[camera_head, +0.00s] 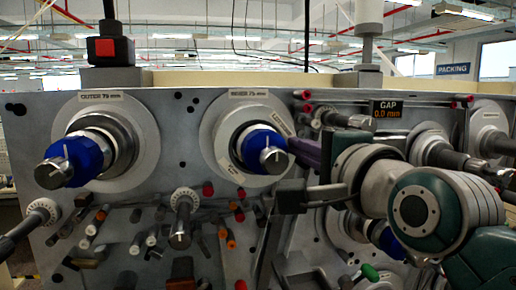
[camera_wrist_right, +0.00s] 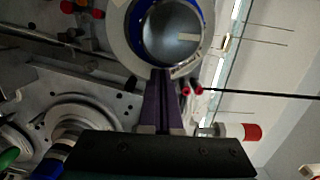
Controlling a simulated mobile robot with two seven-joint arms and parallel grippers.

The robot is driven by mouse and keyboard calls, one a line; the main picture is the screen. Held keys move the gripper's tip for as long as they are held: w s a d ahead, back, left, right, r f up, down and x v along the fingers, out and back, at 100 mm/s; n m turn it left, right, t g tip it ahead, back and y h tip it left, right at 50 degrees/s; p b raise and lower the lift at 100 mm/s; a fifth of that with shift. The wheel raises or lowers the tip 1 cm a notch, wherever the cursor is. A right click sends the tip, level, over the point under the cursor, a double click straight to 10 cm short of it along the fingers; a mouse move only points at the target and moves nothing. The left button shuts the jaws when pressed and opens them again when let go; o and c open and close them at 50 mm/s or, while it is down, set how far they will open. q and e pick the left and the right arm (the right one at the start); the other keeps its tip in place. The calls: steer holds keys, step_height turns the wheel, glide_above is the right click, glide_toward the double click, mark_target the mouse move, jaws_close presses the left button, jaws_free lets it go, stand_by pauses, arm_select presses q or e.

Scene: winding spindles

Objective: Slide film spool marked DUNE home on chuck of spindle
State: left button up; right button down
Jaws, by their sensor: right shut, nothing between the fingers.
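The panel carries two large spindles. The left one, under an "OUTER 76 mm" label, has a blue chuck (camera_head: 84,158) with a dark nose and a pale disc (camera_head: 149,118) behind it. The right one, under "INNER 76 mm", has a blue chuck (camera_head: 258,142), a dark nose (camera_head: 273,160) and a pale disc (camera_head: 220,128) around it. I cannot read DUNE on any spool. My right gripper (camera_head: 293,146) is shut and empty, its purple fingertips close beside the inner chuck. In the right wrist view the fingertips (camera_wrist_right: 164,73) overlap the lower edge of the nose (camera_wrist_right: 172,32); contact is unclear. My left gripper is out of view.
A black display (camera_head: 387,109) reads GAP 0.0 mm. Several smaller rollers and knobs stick out below, including a grey knob (camera_head: 180,220). A green knob (camera_head: 369,272) is at the lower right.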

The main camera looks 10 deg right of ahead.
steer(key=shift+w, duration=0.5)
steer(key=s+p, duration=0.2)
steer(key=s, duration=0.2)
stand_by(0.4)
steer(key=shift+f, duration=0.1)
